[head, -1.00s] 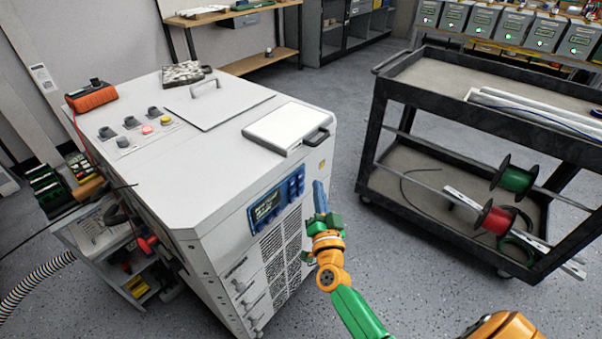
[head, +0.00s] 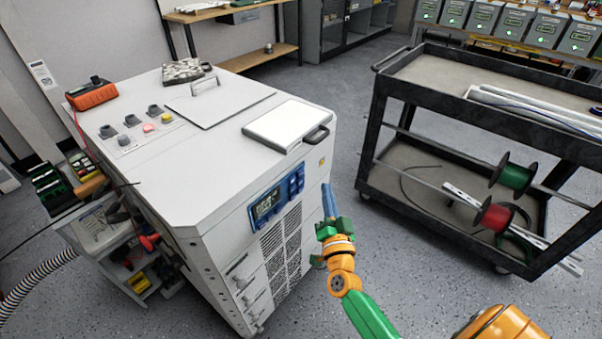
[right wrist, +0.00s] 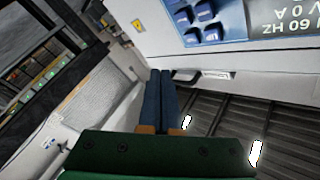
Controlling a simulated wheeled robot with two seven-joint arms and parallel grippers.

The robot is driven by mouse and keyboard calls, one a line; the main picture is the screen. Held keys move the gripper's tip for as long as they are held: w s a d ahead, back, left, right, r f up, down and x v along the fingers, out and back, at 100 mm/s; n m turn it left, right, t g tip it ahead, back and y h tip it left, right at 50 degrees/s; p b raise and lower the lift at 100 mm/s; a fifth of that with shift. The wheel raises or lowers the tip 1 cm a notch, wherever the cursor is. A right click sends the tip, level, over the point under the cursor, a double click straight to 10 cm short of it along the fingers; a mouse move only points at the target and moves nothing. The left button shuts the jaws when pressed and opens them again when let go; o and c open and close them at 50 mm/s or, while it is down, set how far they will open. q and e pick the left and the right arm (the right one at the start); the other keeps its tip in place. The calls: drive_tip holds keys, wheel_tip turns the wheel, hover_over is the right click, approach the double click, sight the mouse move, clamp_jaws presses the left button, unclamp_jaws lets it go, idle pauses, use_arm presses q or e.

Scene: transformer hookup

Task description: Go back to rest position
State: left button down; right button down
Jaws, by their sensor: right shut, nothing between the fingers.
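My right gripper (head: 328,199) is in front of the white transformer cabinet (head: 215,185), beside its blue display panel (head: 268,204). Its blue fingers are together with nothing between them. In the right wrist view the closed fingers (right wrist: 161,98) point toward the cabinet front, with the blue buttons (right wrist: 196,20) and the dark vent grille (right wrist: 235,120) around them. I cannot tell whether the fingertips touch the cabinet, but in the head view they appear apart from it. My left gripper is in neither view.
A black cart (head: 375,130) with red (head: 494,214) and green (head: 512,177) wire spools stands at the right. An orange meter (head: 92,95) and a white tablet-like panel (head: 284,124) lie on the cabinet top. Grey floor (head: 345,120) is clear between cabinet and cart.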

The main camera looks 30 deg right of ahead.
drive_tip(key=s+a+f+n+g+y+p, duration=0.3)
drive_tip(key=s+a+f+n+y, duration=0.1)
drive_tip(key=f, duration=0.4)
drive_tip(key=s+a+f+n+g+y+p, duration=0.3)
drive_tip(key=s+a+f+n, duration=0.15)
drive_tip(key=f, duration=0.35)
drive_tip(key=s+a+f+n+g+p, duration=0.1)
drive_tip(key=s+f+g, duration=0.4)
drive_tip(key=s, duration=0.9)
drive_tip(key=s+f+n+g+p, duration=0.3)
drive_tip(key=s+f+n+g, duration=0.2)
drive_tip(key=s, duration=0.9)
drive_tip(key=shift+s+a+f+g+y+p, duration=0.35)
drive_tip(key=shift+f+g, duration=0.15)
drive_tip(key=shift+f, duration=0.1)
